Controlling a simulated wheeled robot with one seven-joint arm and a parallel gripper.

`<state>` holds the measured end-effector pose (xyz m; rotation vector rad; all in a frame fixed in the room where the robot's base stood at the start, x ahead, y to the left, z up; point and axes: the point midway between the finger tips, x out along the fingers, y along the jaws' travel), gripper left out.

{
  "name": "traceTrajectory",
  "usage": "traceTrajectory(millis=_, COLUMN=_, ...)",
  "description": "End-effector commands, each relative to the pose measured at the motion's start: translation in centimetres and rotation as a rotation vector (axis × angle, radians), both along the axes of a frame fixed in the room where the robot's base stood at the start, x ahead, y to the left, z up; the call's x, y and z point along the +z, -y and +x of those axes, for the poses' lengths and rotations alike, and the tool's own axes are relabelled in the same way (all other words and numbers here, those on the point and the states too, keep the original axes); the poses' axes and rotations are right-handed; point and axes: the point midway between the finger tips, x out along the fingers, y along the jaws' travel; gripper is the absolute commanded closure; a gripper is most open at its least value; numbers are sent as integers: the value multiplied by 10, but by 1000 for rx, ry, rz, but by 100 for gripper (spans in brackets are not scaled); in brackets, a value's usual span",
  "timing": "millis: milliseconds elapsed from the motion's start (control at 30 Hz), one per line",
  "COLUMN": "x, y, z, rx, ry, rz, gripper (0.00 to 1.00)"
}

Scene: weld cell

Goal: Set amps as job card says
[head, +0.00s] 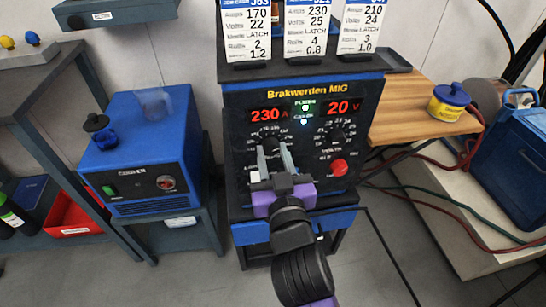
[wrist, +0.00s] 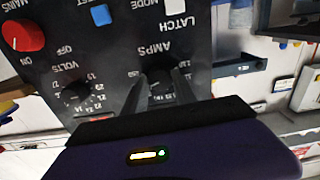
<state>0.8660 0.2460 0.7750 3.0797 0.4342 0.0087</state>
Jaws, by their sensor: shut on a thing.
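The blue and black welder (head: 300,93) labelled Brakwerden MIG stands in the middle of the head view. Its red amps display (head: 268,115) reads 230 and its volts display (head: 343,107) reads 20. My gripper (head: 273,148) is shut on the amps knob, one finger on each side. In the wrist view, where the panel appears upside down, the dark amps knob (wrist: 159,74) sits between the fingertips. Three job cards stand on top: left card (head: 246,32) amps 170, volts 22; middle card (head: 307,30) 230, 25; right card (head: 360,28) 210, 24. Their headings are partly cut off.
The volts knob (head: 336,133) and red mains knob (head: 339,167) are to the right on the panel. A blue box unit (head: 140,150) stands at left. A wooden shelf (head: 410,118) with a yellow and blue container (head: 449,101) is at right, with hoses below.

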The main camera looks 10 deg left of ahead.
Motion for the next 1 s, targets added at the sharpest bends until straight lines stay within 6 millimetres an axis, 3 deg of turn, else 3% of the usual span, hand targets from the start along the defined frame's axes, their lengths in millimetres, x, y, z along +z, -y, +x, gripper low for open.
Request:
traceTrajectory(millis=567, x=-3, y=0, z=0, rx=-2, ry=-16, rz=29, gripper=100)
traceTrajectory(millis=600, x=-3, y=0, z=0, rx=-2, ry=-16, rz=29, gripper=61)
traceTrajectory(millis=667, x=-3, y=0, z=0, rx=-1, ry=-16, rz=29, gripper=49)
traceTrajectory(millis=700, x=-3, y=0, z=0, rx=-1, ry=-15, rz=29, gripper=45)
traceTrajectory(millis=1000, x=-1, y=0, z=-1, rx=0, ry=-12, rz=30, gripper=45)
